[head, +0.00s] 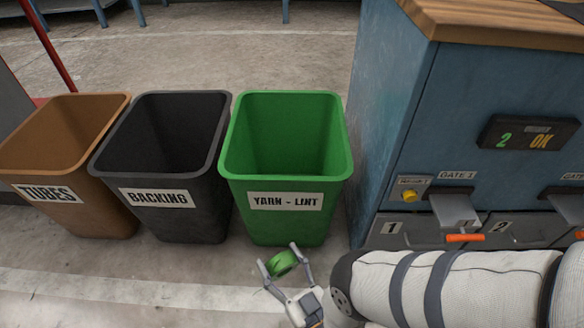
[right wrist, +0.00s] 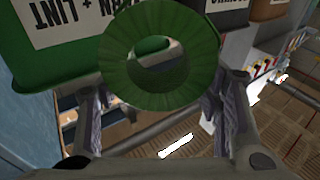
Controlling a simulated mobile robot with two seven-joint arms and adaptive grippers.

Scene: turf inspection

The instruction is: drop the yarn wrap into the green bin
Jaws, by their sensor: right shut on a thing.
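The yarn wrap is a small green ring (head: 282,263); it also shows large in the right wrist view (right wrist: 118,60). My right gripper (head: 280,260) is shut on it, with a finger on each side. The green bin (head: 285,222), labelled "YARN - LINT", stands open just beyond the gripper. The wrap is in front of the bin, outside its rim, and appears lower than the rim. The inside of the bin looks empty in the head view. My left gripper does not show.
A black "BACKING" bin (head: 182,222) and a brown "TUBES" bin (head: 95,218) stand in a row to the left. A blue cabinet (head: 390,130) with gates and drawers stands close on the right. Bare floor (head: 130,290) lies in front of the bins.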

